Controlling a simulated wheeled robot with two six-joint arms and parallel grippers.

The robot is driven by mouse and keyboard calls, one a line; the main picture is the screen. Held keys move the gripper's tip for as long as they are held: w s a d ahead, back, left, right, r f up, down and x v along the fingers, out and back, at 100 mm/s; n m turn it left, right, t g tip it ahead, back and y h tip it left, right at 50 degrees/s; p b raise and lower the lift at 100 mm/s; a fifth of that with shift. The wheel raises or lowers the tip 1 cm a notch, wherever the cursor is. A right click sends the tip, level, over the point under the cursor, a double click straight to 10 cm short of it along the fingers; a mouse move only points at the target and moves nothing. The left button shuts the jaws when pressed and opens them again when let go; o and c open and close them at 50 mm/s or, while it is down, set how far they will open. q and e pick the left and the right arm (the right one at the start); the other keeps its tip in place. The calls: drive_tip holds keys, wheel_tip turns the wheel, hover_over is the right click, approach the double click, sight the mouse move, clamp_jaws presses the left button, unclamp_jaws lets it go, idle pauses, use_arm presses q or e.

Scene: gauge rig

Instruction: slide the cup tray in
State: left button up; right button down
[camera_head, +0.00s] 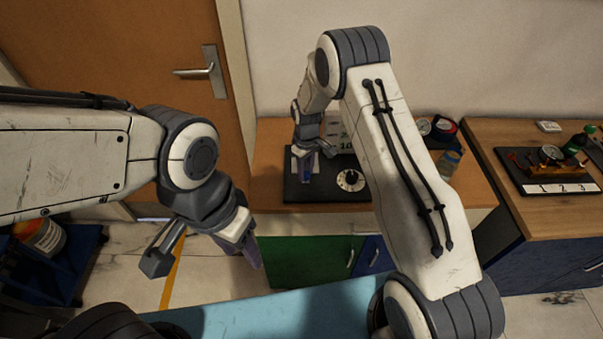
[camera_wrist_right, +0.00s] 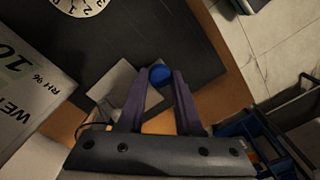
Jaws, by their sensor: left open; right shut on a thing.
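My right gripper (camera_head: 304,170) reaches down at the left end of a dark base plate (camera_head: 325,193) on the wooden counter. In the right wrist view its purple fingers (camera_wrist_right: 160,78) are shut on a round blue knob (camera_wrist_right: 160,73). A flat grey plate (camera_wrist_right: 122,78) lies beside the knob at the dark plate's edge; it looks like the cup tray, but the fingers partly hide it and no cup can be made out. A white dial (camera_head: 351,180) sits on the dark plate. My left gripper (camera_head: 249,253) is open and empty, away from the counter.
A white sign (camera_head: 343,138) with printed numbers stands behind the dark plate. Round gauges (camera_head: 443,127) and a small bottle (camera_head: 450,162) stand at the counter's right. Another counter (camera_head: 492,133) holds a dark instrument board (camera_head: 545,170). A door (camera_head: 165,70) is at left.

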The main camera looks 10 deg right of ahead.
drive_tip(key=c, duration=0.6)
unclamp_jaws()
drive_tip(key=shift+w+r, duration=0.1)
drive_tip(key=shift+w, duration=0.2)
drive_tip(key=shift+d, duration=0.1)
drive_tip(key=shift+s, duration=0.1)
drive_tip(key=shift+r+b, duration=1.5)
drive_tip(key=shift+r, duration=3.75)
